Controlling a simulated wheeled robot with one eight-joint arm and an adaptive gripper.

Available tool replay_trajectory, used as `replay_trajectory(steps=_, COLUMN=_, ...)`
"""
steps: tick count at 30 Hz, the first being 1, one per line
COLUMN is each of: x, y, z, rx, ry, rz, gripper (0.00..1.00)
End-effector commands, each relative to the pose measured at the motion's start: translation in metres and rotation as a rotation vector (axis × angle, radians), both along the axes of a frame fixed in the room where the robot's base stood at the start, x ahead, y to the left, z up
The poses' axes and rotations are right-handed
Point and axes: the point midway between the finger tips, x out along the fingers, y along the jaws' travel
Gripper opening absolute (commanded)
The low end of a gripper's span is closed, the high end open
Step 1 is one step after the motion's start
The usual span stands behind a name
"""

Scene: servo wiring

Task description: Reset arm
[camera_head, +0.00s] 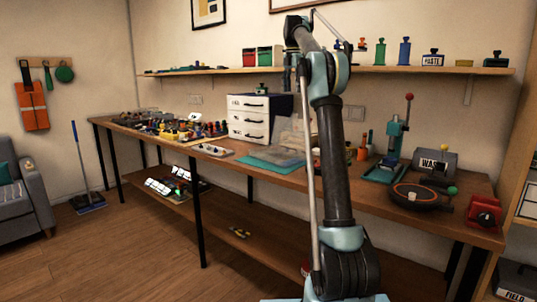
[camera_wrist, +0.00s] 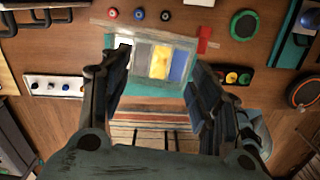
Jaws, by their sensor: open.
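My arm rises in the middle of the head view, with its elbow (camera_head: 325,75) near shelf height; the gripper itself is hard to make out there. In the wrist view my gripper (camera_wrist: 160,95) is open, with its two dark fingers wide apart and nothing between them held. Beyond the fingers, a clear tray (camera_wrist: 150,55) with white, grey, yellow and blue parts lies on a teal mat (camera_wrist: 120,86) on the workbench. In the head view the teal mat (camera_head: 258,163) lies mid-bench, left of my arm.
The wooden workbench (camera_head: 225,165) carries a white drawer unit (camera_head: 248,119), a teal press (camera_head: 393,145), a round dark turntable (camera_head: 420,196), a WASTE box (camera_head: 437,162) and a red block (camera_head: 485,213). A wall shelf (camera_head: 390,69) holds several small items. Floor is clear in front.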

Motion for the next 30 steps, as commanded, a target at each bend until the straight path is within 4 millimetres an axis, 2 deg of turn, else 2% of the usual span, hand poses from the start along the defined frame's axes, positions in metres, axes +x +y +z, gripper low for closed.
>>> replay_trajectory(steps=7, x=-0.049, y=-0.007, z=-0.001, rx=0.015, ry=-0.025, rz=-0.231, gripper=0.57)
replay_trajectory(steps=14, x=-0.103, y=-0.013, z=-0.013, rx=0.033, ry=-0.046, rz=-0.464, gripper=0.57)
replay_trajectory(steps=23, x=-0.179, y=-0.02, z=-0.045, rx=0.063, ry=-0.074, rz=-0.767, gripper=0.57)
replay_trajectory(steps=30, x=-0.244, y=-0.025, z=-0.085, rx=0.09, ry=-0.092, rz=-1.009, gripper=0.57)
